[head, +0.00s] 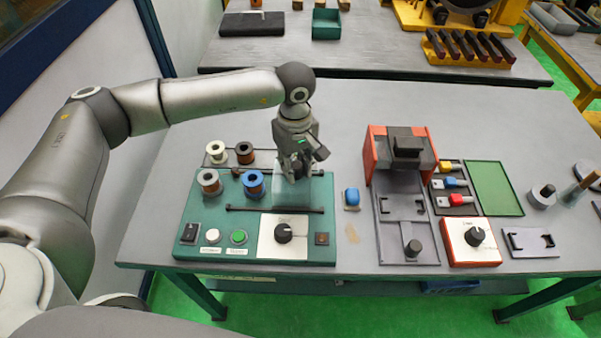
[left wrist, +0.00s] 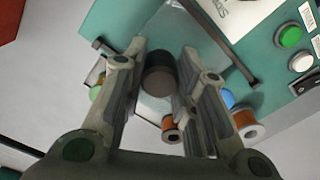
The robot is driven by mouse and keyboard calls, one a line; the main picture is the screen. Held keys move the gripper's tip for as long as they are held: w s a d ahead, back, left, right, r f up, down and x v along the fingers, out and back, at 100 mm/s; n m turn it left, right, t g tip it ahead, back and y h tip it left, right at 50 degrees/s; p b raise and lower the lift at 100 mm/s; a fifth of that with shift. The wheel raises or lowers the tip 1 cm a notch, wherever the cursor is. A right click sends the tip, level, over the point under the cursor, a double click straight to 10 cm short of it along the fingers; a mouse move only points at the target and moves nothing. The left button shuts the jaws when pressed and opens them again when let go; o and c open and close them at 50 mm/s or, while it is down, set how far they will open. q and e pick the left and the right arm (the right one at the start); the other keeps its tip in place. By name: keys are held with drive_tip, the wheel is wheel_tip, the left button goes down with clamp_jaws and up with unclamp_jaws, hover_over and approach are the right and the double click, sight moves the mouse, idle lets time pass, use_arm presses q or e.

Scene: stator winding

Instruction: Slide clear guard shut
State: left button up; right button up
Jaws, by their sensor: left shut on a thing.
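The clear guard (head: 291,197) is a see-through panel on the right part of the green winding machine (head: 190,262), between a black front rail (head: 262,209) and a back rail partly behind my gripper. My left gripper (head: 295,175) reaches down over the guard. In the left wrist view its fingers (left wrist: 160,85) are closed around a dark round knob (left wrist: 160,76), with the clear panel showing beneath it. My fingers hide the knob in the head view. My right gripper is not in view.
A blue object (head: 351,198) and a red-and-grey press (head: 400,148) stand to the right.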

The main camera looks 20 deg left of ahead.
use_arm(q)
drive_tip(key=shift+s+a+b, duration=0.25)
drive_tip(key=shift+s+a, duration=0.15)
drive_tip(key=shift+a, duration=1.05)
drive_tip(key=shift+s+a+b, duration=0.3)
drive_tip(key=shift+s+a, duration=0.15)
drive_tip(key=shift+a, duration=1)
drive_tip(key=shift+s+a+b, duration=0.25)
drive_tip(key=shift+s+a, duration=0.15)
drive_tip(key=shift+a, duration=1.05)
drive_tip(key=o, duration=0.3)
drive_tip(key=shift+a, duration=0.15)
drive_tip(key=o, duration=0.5)
wheel_tip(320, 180, up, 6)
drive_tip(key=p, duration=0.3)
